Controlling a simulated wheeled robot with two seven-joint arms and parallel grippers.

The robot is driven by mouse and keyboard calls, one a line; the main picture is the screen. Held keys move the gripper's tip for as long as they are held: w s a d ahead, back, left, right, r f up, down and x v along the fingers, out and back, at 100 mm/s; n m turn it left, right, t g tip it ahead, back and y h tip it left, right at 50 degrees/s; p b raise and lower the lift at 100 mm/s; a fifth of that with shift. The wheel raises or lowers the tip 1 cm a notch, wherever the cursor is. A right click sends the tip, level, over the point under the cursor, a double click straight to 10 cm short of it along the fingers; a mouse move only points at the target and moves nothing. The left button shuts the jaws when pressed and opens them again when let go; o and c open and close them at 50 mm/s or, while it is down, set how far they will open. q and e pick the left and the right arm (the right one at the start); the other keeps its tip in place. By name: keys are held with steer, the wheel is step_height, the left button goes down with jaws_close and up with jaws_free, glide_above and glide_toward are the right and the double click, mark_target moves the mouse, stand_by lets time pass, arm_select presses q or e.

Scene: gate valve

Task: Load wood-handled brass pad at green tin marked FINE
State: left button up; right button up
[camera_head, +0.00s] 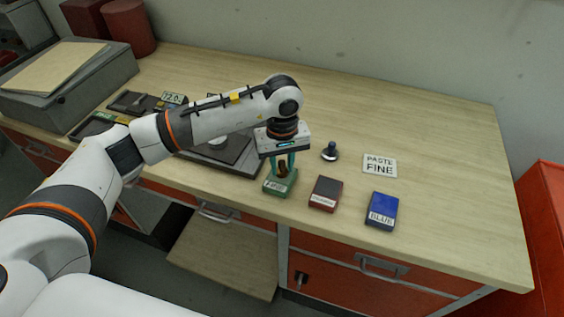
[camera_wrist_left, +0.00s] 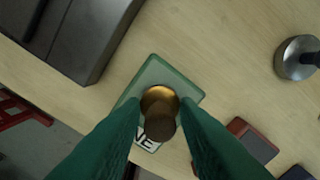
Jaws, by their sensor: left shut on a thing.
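The green tin (camera_head: 280,184) lies flat near the bench's front edge, with part of its white label showing; in the left wrist view the tin (camera_wrist_left: 187,88) shows label letters ending in "NE". My left gripper (camera_head: 284,165) points down over the tin and is shut on the wood-handled brass pad (camera_head: 282,168). In the left wrist view the pad (camera_wrist_left: 159,101) shows brass and a dark wooden handle between the green fingers, over the tin. I cannot tell whether the pad touches the tin. My right gripper is not in view.
A dark red tin (camera_head: 326,193) and a blue tin (camera_head: 382,210) lie to the right. A white "PASTE FINE" card (camera_head: 380,165) and a dark-knobbed metal piece (camera_head: 330,151) are behind them. A dark flat block (camera_head: 222,150) lies left. The right of the bench is clear.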

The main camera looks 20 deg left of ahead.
mark_target(282, 162)
arm_select(q)
steer(key=shift+s+f+b, duration=0.1)
steer(key=shift+f+b, duration=0.05)
steer(key=shift+b, duration=0.15)
stand_by(1.3)
steer(key=shift+r+p, duration=0.4)
steer(key=shift+r, duration=0.7)
steer(key=shift+r+p, duration=0.8)
steer(key=shift+r, duration=1.7)
